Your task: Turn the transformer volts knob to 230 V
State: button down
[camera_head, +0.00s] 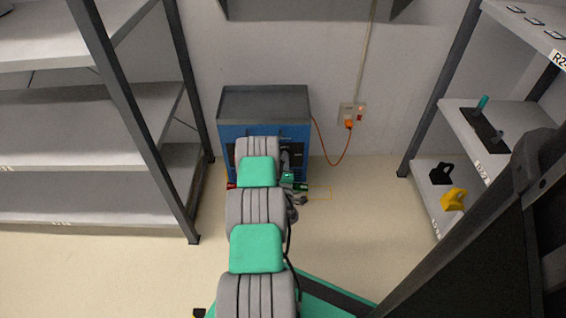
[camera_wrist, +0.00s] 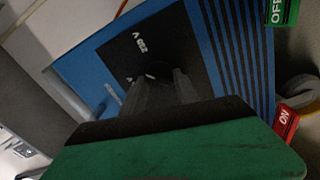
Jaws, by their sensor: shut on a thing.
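The transformer is a blue box with a dark grey top (camera_head: 265,103), standing on the floor against the wall. In the wrist view its blue front (camera_wrist: 90,62) is tilted, with a black panel bearing white markings. One marking looks like a voltage label, but I cannot read it surely. My gripper (camera_wrist: 163,82) is at this panel, its two grey fingers closed on the dark volts knob (camera_wrist: 157,69). The fingers hide most of the knob, so its pointer direction cannot be told. In the head view my arm covers much of the front and the knob.
An orange cable (camera_head: 327,154) runs to a wall socket (camera_head: 350,114). Shelving stands left (camera_head: 90,185) and right (camera_head: 425,190). Floor between the box and right shelf is mostly clear.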

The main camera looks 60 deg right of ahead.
jog(key=shift+s+d+r+m, duration=0.1)
jog(key=shift+s+m, duration=0.05)
jog(key=shift+m, duration=1.85)
jog(key=shift+s+r+m, duration=0.1)
jog(key=shift+m, duration=1.9)
jog(key=c, duration=1.1)
grip_release()
jog(key=shift+s, duration=0.1)
jog(key=shift+o, duration=0.9)
jog(key=shift+w, duration=0.2)
jog(key=shift+a+p, duration=0.2)
jog(key=shift+p, duration=0.15)
